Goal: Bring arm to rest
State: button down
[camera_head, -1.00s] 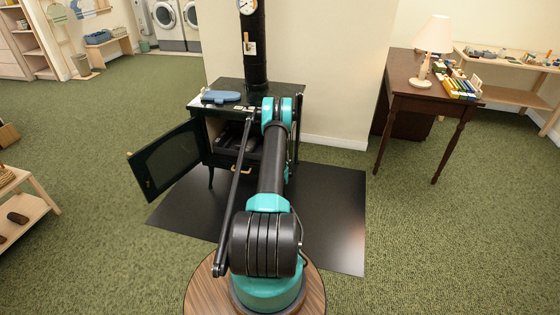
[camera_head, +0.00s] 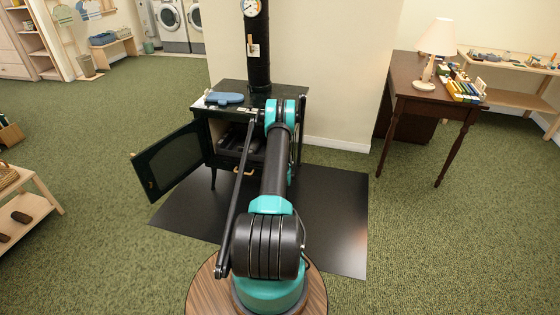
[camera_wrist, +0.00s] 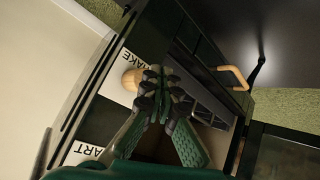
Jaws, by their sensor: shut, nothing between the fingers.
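My arm reaches forward over the black stove (camera_head: 208,105) in the head view, and its end is hidden behind my own arm links there. In the wrist view my gripper (camera_wrist: 160,78) is shut with its fingertips together and nothing between them. A round wooden knob (camera_wrist: 132,80) shows just beside the fingertips; I cannot tell whether they touch. White labels with partly hidden lettering lie on the stove front near the knob. The stove's glass door (camera_head: 172,160) stands open to the left, and dark shapes show inside.
A wooden handle (camera_wrist: 233,77) juts from the stove front. A blue object (camera_head: 225,98) lies on the stove top, before the stovepipe (camera_head: 258,60). A dark floor plate (camera_head: 335,215) lies below. A desk (camera_head: 428,93) with a lamp (camera_head: 436,40) stands right. Green carpet is open on both sides.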

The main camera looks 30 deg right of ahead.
jog(key=a+r+n+y, duration=0.1)
jog(key=a+r, duration=1)
jog(key=r, duration=0.2)
jog(key=a+r+y, duration=0.1)
jog(key=a+r, duration=1)
jog(key=r, duration=0.3)
jog(key=s+a+r+g+y, duration=0.2)
jog(key=s+a+r, duration=0.8)
jog(key=s+a, duration=0.8)
jog(key=s, duration=0.4)
jog(key=s+a+n+g, duration=0.1)
jog(key=s+a, duration=0.4)
jog(key=s, duration=0.4)
jog(key=s+a+r, duration=0.1)
jog(key=s+a, duration=0.4)
jog(key=s, duration=0.4)
jog(key=shift+s+g+y, duration=0.2)
jog(key=shift+g+y, duration=0.2)
jog(key=shift+d+r, duration=0.1)
